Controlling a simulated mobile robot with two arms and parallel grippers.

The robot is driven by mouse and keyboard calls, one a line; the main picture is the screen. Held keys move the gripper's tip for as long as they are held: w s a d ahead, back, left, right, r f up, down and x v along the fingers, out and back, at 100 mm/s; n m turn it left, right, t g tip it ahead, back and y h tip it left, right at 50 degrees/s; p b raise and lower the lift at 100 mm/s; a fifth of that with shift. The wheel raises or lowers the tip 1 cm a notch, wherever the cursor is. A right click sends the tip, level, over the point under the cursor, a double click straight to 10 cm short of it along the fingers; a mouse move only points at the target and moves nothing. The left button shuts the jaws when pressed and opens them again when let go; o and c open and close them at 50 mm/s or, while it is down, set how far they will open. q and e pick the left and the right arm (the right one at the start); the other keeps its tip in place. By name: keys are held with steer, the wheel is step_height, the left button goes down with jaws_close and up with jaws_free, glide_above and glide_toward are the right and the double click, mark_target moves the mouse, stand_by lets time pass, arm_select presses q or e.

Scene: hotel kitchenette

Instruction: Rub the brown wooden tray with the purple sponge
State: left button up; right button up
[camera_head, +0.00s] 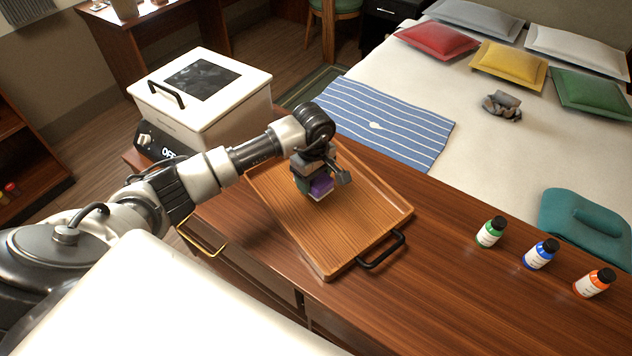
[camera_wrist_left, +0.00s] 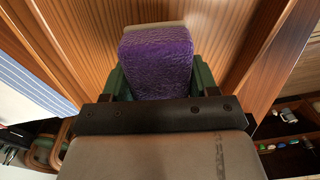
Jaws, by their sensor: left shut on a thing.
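The brown wooden tray (camera_head: 352,222) lies at an angle on the wooden counter, with a black handle (camera_head: 381,250) at its near right end. My left gripper (camera_head: 313,183) is over the tray's far left part, pointing down, shut on the purple sponge (camera_head: 321,188). In the left wrist view the purple sponge (camera_wrist_left: 156,62) sits between the green fingers, with the tray's wood grain (camera_wrist_left: 90,38) behind it. I cannot tell whether the sponge touches the tray. My right gripper is not in view.
A white box cooker (camera_head: 200,97) stands left of the tray. A striped blue cloth (camera_head: 385,122) lies behind the tray. The counter's front right is clear (camera_head: 450,310).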

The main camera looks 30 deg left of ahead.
arm_select(q)
step_height(320, 180, up, 2)
steer(key=shift+r+p, duration=0.1)
steer(key=shift+p, duration=0.3)
steer(key=shift+r, duration=0.35)
steer(key=shift+r+p, duration=0.5)
steer(key=shift+r, duration=0.2)
steer(key=shift+d, duration=0.1)
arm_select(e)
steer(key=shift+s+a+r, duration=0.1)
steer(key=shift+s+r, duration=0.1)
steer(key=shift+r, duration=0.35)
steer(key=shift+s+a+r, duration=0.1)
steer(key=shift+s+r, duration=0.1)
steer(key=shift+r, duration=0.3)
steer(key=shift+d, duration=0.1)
